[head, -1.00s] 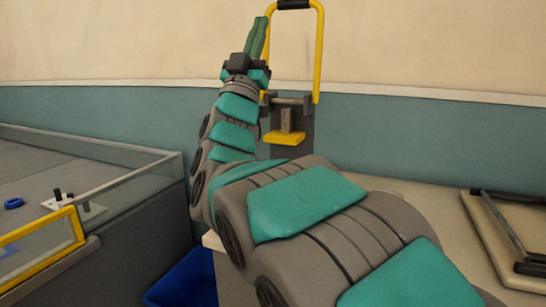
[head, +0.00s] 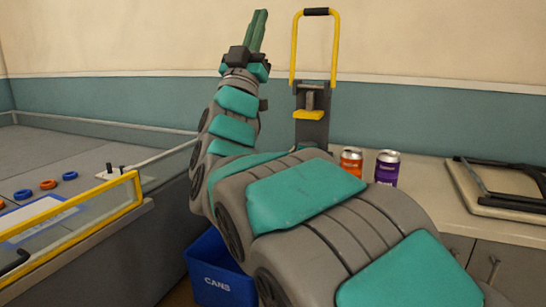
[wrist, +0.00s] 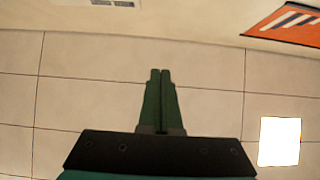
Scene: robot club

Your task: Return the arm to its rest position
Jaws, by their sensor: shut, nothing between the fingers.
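My gripper (head: 257,32) points up at the end of my raised, folded arm in the head view. Its two green fingers are shut together and hold nothing. In the wrist view the closed fingers (wrist: 160,76) point at a tiled surface with a bright white square panel (wrist: 279,141) at the right. The gripper is in front of the cream wall and touches nothing that I can see. My arm hides part of the counter and the wall behind it.
An orange can (head: 350,162) and a purple can (head: 387,167) stand on the counter (head: 431,183), by a yellow-handled press (head: 312,112). A black frame (head: 500,190) lies at right. A blue CANS bin (head: 218,273) stands below. A walled table (head: 110,143) with several rings is at left.

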